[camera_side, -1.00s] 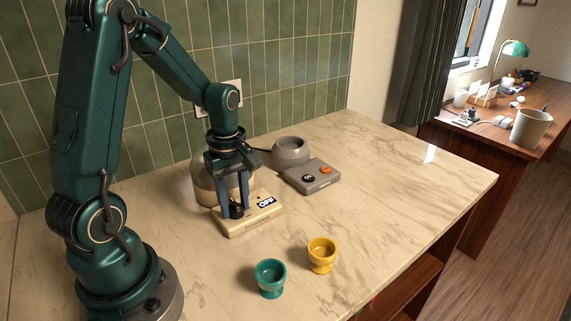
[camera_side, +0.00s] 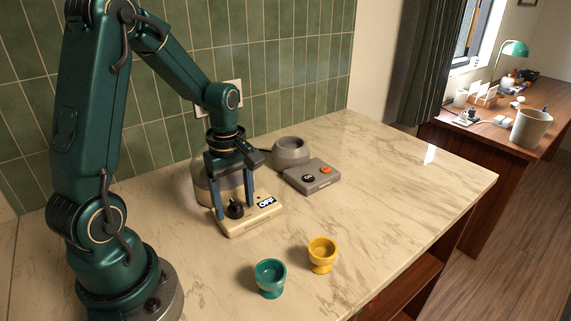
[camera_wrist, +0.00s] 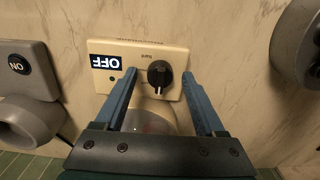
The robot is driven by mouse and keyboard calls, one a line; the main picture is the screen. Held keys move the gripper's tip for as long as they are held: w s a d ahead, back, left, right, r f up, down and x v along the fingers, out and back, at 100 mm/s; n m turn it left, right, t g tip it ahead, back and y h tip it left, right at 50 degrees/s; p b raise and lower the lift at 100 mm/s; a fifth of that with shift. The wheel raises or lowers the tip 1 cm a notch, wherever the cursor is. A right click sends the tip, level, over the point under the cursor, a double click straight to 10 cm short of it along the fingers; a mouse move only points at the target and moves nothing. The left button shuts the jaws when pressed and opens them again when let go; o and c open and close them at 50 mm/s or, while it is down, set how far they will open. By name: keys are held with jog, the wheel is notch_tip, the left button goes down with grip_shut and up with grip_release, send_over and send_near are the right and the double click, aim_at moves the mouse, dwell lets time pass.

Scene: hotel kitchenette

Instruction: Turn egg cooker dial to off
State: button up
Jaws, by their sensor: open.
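The egg cooker (camera_side: 250,219) has a cream base with a black dial and a panel reading OFF. Its rounded body stands behind, partly hidden by my gripper. The black dial (camera_side: 235,209) shows upright on the base; in the wrist view the dial (camera_wrist: 159,73) has a pale line on its grip. The OFF panel (camera_wrist: 105,62) lies beside it in the wrist view. My gripper (camera_side: 235,206) is open, pointing down, with one finger on each side of the dial. In the wrist view my gripper (camera_wrist: 160,72) shows gaps between the fingers and the dial.
A teal egg cup (camera_side: 270,279) and a yellow egg cup (camera_side: 321,255) stand in front. The marble counter is clear to the right.

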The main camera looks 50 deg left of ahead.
aim_at(235, 203)
jog(key=shift+r, duration=2.55)
jog(key=shift+d, duration=0.1)
jog(key=s+d+r+m+t, duration=0.2)
jog(key=d+m, duration=0.4)
jog(key=m, duration=0.3)
jog(key=s+d+r+m+t, duration=0.3)
jog(key=s+d+r+m, duration=0.1)
jog(key=m, duration=0.5)
jog(key=shift+s+d+r+t, duration=0.3)
jog(key=shift+s+d+r, duration=0.1)
jog(key=shift+d+r, duration=0.4)
